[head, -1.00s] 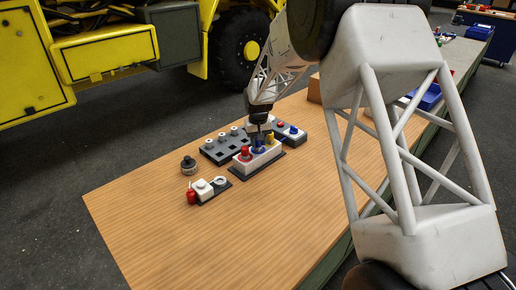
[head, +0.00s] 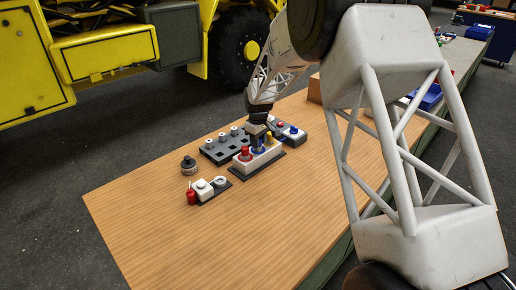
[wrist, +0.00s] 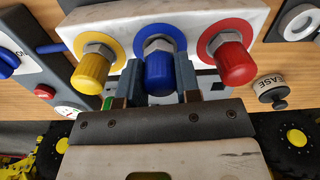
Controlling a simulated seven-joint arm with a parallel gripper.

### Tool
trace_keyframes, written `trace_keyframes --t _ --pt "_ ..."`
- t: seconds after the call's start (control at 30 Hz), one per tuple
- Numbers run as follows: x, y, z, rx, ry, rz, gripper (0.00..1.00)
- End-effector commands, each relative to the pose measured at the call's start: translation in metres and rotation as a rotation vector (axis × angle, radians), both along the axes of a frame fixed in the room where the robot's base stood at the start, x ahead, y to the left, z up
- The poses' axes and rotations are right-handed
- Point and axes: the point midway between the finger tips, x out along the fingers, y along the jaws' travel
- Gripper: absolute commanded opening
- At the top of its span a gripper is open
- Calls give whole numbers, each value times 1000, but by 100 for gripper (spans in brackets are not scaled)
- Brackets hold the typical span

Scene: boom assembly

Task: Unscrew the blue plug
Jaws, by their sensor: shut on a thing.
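The blue plug (wrist: 159,70) stands in the middle of a row on a white block (wrist: 203,14), with a metal hex nut and a blue ring at its base. My gripper (wrist: 161,84) has one finger on each side of the blue plug and is shut on it. A yellow plug (wrist: 90,70) is to its left in the wrist view and a red plug (wrist: 234,66) to its right. In the head view my gripper (head: 257,138) reaches down onto the white block (head: 246,168) and partly hides the blue plug.
A dark board with several round fittings (head: 221,149) lies beside the block. A small black-topped knob (head: 188,166) and a small unit with a red part (head: 192,197) are to the left. The near part of the wooden table (head: 190,245) is clear.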

Motion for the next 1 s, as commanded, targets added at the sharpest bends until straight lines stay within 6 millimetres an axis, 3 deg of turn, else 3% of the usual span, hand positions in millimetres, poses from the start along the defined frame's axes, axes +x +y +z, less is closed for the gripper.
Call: trace_keyframes --t 0.5,0.87,0.9,1.0 --pt "0 0 1 0 0 387 3" --pt "0 0 1 0 0 437 3" --pt "0 0 1 0 0 436 34" --pt "0 0 1 0 0 436 49"
